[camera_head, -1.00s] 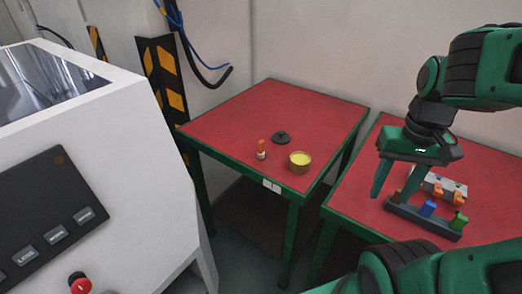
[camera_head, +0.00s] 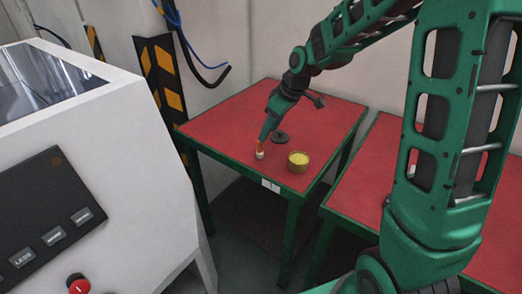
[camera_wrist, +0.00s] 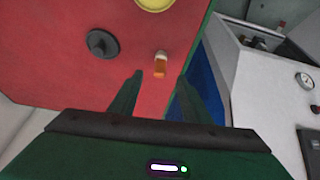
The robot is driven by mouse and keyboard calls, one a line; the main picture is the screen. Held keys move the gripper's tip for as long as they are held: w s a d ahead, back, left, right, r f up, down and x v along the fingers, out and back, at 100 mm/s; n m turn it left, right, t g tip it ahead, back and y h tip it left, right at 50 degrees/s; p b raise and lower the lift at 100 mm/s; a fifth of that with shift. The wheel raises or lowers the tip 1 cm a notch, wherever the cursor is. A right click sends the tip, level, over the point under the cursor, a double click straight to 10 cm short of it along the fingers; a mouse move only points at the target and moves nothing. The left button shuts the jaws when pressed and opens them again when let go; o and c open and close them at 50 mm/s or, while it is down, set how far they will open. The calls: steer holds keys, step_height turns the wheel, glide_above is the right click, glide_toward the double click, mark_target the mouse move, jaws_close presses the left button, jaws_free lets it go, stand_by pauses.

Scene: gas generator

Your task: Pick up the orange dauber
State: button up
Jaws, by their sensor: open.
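The orange dauber (camera_head: 260,152) stands on the left red table, near its front edge, with a pale lower part. In the head view my gripper (camera_head: 266,131) reaches down over the left table, just above and beside the dauber. I cannot tell there whether it touches the dauber's top.
A yellow-filled round tub (camera_head: 298,164) stands right of the dauber. A black round lid (camera_head: 280,138) lies behind it, close to my gripper. A white machine (camera_head: 120,190) stands at the left.

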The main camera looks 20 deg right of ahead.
mark_target(260, 147)
steer(key=x, duration=1)
steer(key=shift+c, duration=0.4)
jaws_close()
